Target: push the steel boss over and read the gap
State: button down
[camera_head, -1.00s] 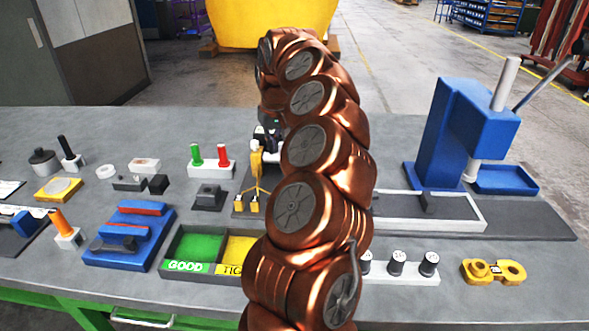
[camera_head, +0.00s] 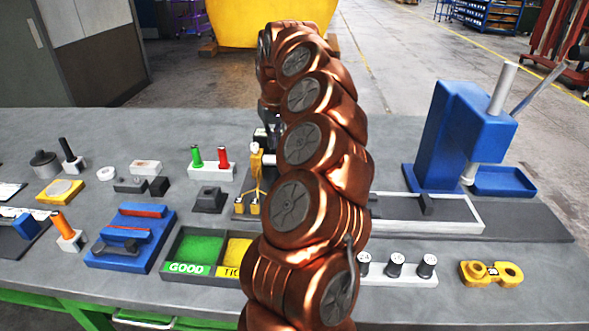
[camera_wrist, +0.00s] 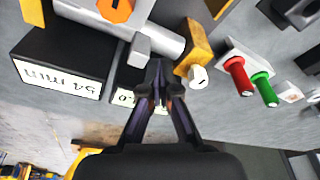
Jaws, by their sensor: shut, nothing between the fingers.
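In the wrist view, a pale steel cylinder (camera_wrist: 168,39), which looks like the boss, lies across the top with an orange piece (camera_wrist: 115,9) at its upper side. A small grey block (camera_wrist: 143,49) sits against it. My gripper (camera_wrist: 159,72) is shut and empty, its tips close beside the block; I cannot tell whether they touch. The stand also shows in the head view (camera_head: 256,178). My arm hides most of the boss there.
Black blocks with white labels (camera_wrist: 62,70) stand left of my fingers. A rack with red and green plugs (camera_head: 211,170) is near the stand. A sorting tray with green and yellow sections (camera_head: 170,245) lies in front. A blue press (camera_head: 452,135) stands at the right.

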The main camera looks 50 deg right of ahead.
jog(key=shift+w+p+v, duration=0.2)
jog(key=shift+p+v, duration=0.4)
jog(key=shift+v, duration=0.55)
jog(key=shift+w+p+v, duration=0.25)
jog(key=shift+p+v, duration=0.3)
jog(key=shift+v, duration=0.6)
jog(key=shift+d+r, duration=0.1)
jog(key=w+a+r+n, duration=0.2)
jog(key=a+r+n, duration=0.1)
jog(key=a, duration=1.1)
jog(key=s+a+n+y, duration=0.1)
jog(key=s+a+n, duration=0.35)
jog(key=a, duration=0.85)
jog(key=s+a+f+g, duration=0.1)
jog(key=s+a+f, duration=0.2)
jog(key=s, duration=0.6)
jog(key=s+a+f+m+g+p, duration=0.1)
jog(key=s+a+f, duration=0.3)
jog(key=s, duration=0.4)
jog(key=s+a+f+m+g, duration=0.1)
jog(key=s+a+f+g, duration=0.1)
jog(key=s, duration=0.7)
notch_tip(320, 180, down, 2)
jog(key=shift+s+a+f+p, duration=0.2)
jog(key=shift+s+a+p, duration=0.2)
jog(key=shift+a, duration=0.5)
